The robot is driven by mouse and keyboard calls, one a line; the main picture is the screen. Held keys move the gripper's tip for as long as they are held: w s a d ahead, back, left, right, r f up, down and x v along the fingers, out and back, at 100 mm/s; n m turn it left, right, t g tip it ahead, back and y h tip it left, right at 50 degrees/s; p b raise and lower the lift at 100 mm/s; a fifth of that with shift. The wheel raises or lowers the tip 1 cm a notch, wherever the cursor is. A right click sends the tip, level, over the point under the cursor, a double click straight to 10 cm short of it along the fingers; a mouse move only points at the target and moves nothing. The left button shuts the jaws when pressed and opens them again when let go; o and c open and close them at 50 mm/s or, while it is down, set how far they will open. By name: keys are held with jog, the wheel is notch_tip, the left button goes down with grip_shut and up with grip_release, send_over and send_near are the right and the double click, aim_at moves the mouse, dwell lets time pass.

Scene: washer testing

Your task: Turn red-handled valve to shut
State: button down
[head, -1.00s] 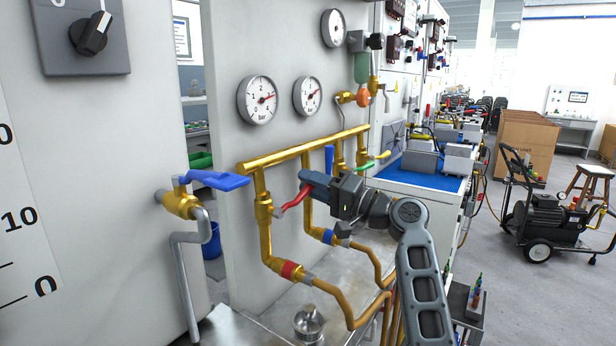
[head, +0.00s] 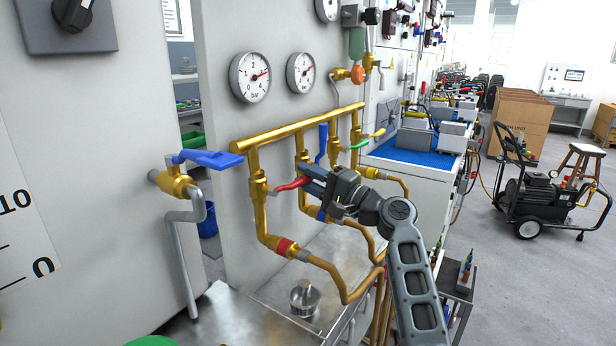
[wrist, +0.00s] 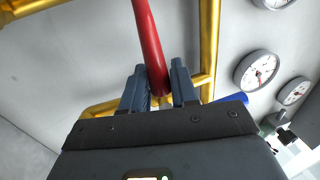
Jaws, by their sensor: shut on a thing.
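The red valve handle (head: 290,184) sticks out to the right from a brass valve (head: 258,190) on the left vertical pipe, nearly level in the head view. My gripper (head: 308,182) is shut on its outer end. In the wrist view, the red handle (wrist: 148,42) runs down from the top edge and its end sits between the two dark blue fingers of my gripper (wrist: 158,85). The valve body is out of the wrist view.
Brass pipes (head: 300,128) run behind and beside my gripper. A blue handle (head: 323,143) and a green handle (head: 355,144) are close by. A larger blue-handled valve (head: 205,158) stands left. A metal weight (head: 304,297) rests on the steel surface below.

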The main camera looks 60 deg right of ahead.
jog(key=shift+f, duration=0.15)
jog(key=c, duration=1)
grip_release()
jog(key=shift+s, duration=0.1)
jog(key=s+f+b, duration=0.1)
jog(key=s, duration=0.6)
jog(key=shift+s+d+f+b, duration=0.15)
jog(key=shift+s+f+b, duration=0.1)
jog(key=shift+b, duration=0.1)
